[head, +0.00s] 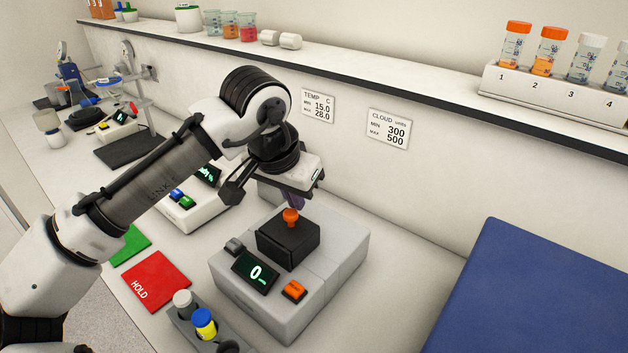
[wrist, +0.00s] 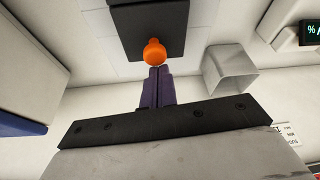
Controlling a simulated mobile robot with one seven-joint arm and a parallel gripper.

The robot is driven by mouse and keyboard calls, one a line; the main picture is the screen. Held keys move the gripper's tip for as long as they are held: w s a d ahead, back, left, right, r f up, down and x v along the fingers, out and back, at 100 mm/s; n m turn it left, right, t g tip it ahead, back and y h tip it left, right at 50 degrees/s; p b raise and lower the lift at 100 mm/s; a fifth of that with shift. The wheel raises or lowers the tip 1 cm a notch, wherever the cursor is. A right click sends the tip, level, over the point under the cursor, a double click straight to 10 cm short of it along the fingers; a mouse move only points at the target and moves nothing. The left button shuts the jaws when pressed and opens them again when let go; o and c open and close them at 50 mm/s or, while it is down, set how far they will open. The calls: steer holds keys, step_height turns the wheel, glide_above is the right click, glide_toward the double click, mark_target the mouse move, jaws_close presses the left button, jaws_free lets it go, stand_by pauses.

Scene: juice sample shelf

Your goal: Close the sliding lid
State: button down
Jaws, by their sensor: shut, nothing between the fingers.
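The sliding lid is a black block (head: 288,245) on top of a grey instrument (head: 335,262), with an orange knob (head: 291,217) on it. In the wrist view the black lid (wrist: 135,28) is at the top and the orange knob (wrist: 155,52) stands near its edge. My gripper (head: 294,203) has purple fingers and is just behind the knob in the head view. In the wrist view its fingers (wrist: 155,75) are together and empty, right beside the knob. I cannot tell whether they touch it. The opening under the lid is not visible.
The instrument's front has a display (head: 256,271) reading 0 and an orange button (head: 293,291). A vial rack (head: 190,325) stands in front, near a red HOLD mat (head: 156,281). A blue panel (head: 545,290) is at right. A shelf (head: 390,85) runs behind.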

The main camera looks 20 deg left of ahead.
step_height(320, 180, up, 10)
steer(key=shift+b, duration=0.35)
